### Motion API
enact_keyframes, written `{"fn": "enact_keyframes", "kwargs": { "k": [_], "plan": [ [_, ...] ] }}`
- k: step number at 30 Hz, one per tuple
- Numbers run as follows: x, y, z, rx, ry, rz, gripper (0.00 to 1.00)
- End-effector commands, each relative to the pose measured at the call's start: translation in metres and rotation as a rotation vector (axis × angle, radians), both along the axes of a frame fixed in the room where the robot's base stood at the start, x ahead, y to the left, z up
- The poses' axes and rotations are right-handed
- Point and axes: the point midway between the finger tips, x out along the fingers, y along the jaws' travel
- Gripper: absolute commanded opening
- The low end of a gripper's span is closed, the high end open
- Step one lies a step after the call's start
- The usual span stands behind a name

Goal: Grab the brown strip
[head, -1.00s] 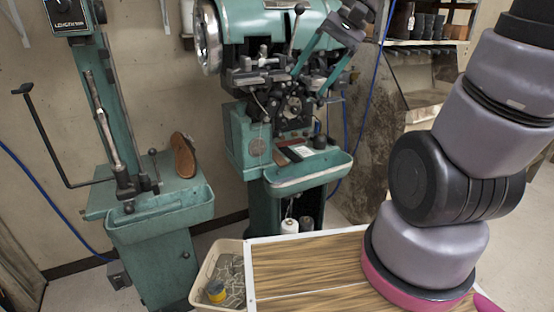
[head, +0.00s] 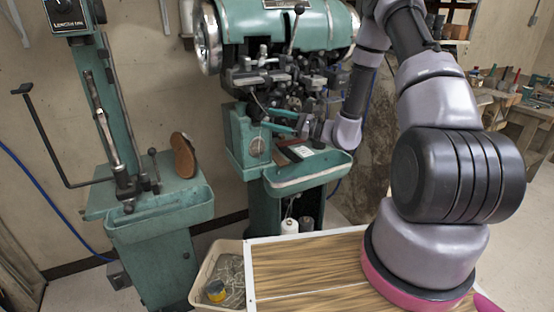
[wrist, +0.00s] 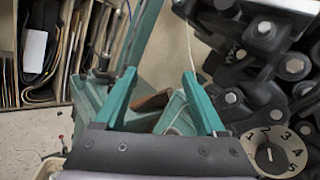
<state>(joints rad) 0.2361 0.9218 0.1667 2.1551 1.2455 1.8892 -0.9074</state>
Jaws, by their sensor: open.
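The brown strip (head: 281,157) lies on the small shelf of the green stitching machine (head: 270,28), just behind its front tray. The gap in depth between fingers and strip is hard to judge.
Dark metal machine parts and a numbered dial (wrist: 274,157) crowd the right of the wrist view. A white-faced pad (head: 304,152) lies beside the strip. A second green machine (head: 150,215) with a shoe sole (head: 184,155) stands left; a bin (head: 222,275) is below.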

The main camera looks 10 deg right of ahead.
Motion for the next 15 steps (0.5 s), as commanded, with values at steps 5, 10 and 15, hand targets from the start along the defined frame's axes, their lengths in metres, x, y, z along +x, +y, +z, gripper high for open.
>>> {"fn": "enact_keyframes", "kwargs": {
  "k": [5, 10, 15],
  "plan": [
    [0.028, -0.032, -0.084, 0.115, 0.116, -0.26, 0.72],
    [0.033, -0.068, -0.171, 0.17, 0.219, -0.524, 0.72],
    [0.022, -0.096, -0.238, 0.175, 0.295, -0.725, 0.72]
  ]
}}
